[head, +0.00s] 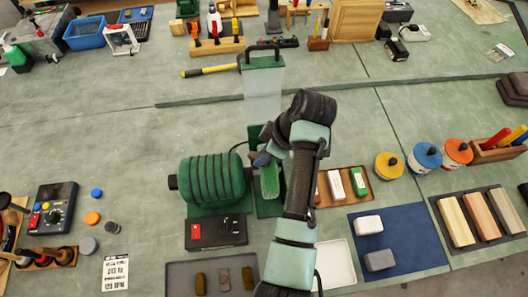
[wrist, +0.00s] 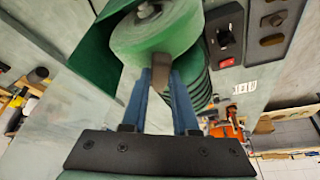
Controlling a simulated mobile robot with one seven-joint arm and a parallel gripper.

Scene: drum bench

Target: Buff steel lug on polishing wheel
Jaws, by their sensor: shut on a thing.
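The polishing wheel (head: 270,182) is a pale green disc on the right end of a green ribbed motor (head: 212,178). In the wrist view the wheel (wrist: 155,35) fills the top middle, with a green guard beside it. My gripper (wrist: 161,84) has blue fingers shut on a small dark brown-grey steel lug (wrist: 160,68). The lug's far end is at the wheel's rim and appears to touch it; I cannot be sure of contact. In the head view my gripper (head: 262,155) is just above the wheel, and my arm hides the lug.
A switch box (head: 216,232) sits before the motor. A dark tray (head: 178,283) at the front holds several lugs. A white tray (head: 338,262) and a blue mat (head: 405,258) with blocks lie right of my arm. A clear upright shield (head: 263,95) stands behind the wheel.

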